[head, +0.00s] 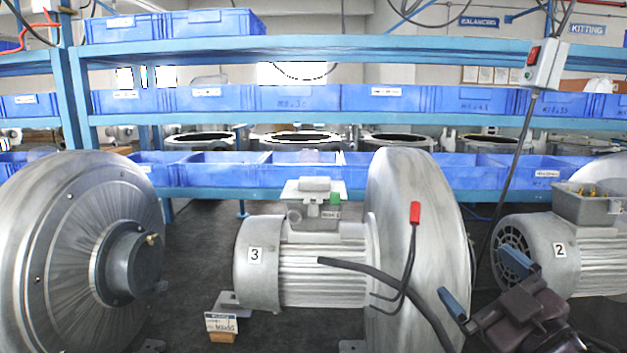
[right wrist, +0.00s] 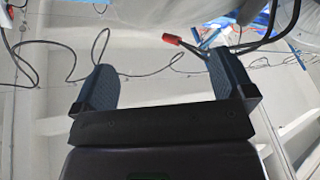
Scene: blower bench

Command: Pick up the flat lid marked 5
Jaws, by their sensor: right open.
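I cannot make out a lid marked 5 in either view. A light grey lid-like piece (head: 314,185) sits on the terminal box of the motor marked 3 (head: 300,265); I read no number on it. My right gripper (head: 484,284) is at the lower right of the head view, in front of the motor marked 2 (head: 560,250). Its blue-grey fingers are wide apart with nothing between them, as the right wrist view also shows (right wrist: 165,85). My left gripper is not in view.
Large metal blower housings stand at left (head: 75,250) and centre (head: 410,230). A black cable with a red tip (head: 415,212) hangs by the central one. A switch box (head: 545,65) hangs at upper right. Blue bins (head: 390,97) line the racks behind. A small card (head: 221,323) stands low.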

